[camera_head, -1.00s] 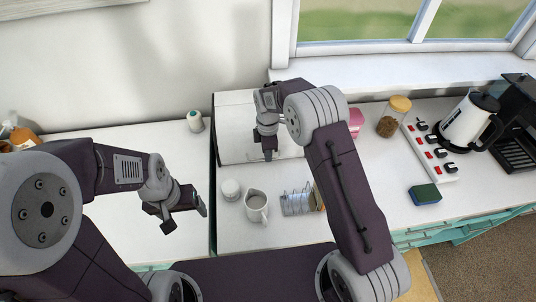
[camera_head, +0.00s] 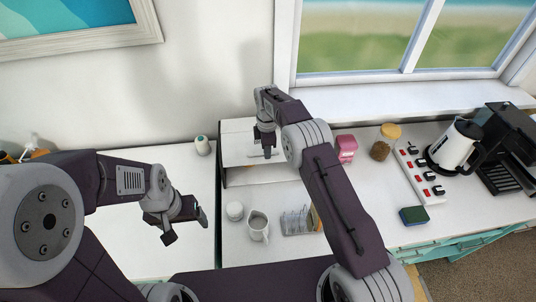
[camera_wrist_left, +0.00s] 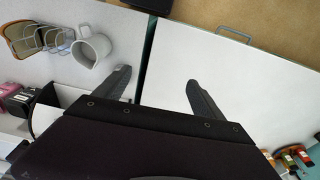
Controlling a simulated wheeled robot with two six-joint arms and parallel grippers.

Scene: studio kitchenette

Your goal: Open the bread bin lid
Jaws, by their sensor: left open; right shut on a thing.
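The white bread bin (camera_head: 236,178) stands at the back of the counter against the wall. Its lid (camera_head: 238,145) is partly raised, with an open gap below its front edge. My right gripper (camera_head: 267,153) is shut on the lid's handle at the front; the handle is mostly hidden by the fingers. My left gripper (camera_head: 186,228) is open and empty above the left counter, apart from the bin. Its two spread fingers also show in the left wrist view (camera_wrist_left: 158,88).
A pink container (camera_head: 346,148), glass jar (camera_head: 380,150), power strip (camera_head: 418,174) and kettle (camera_head: 456,146) stand right. The left counter (camera_head: 140,225) is mostly clear.

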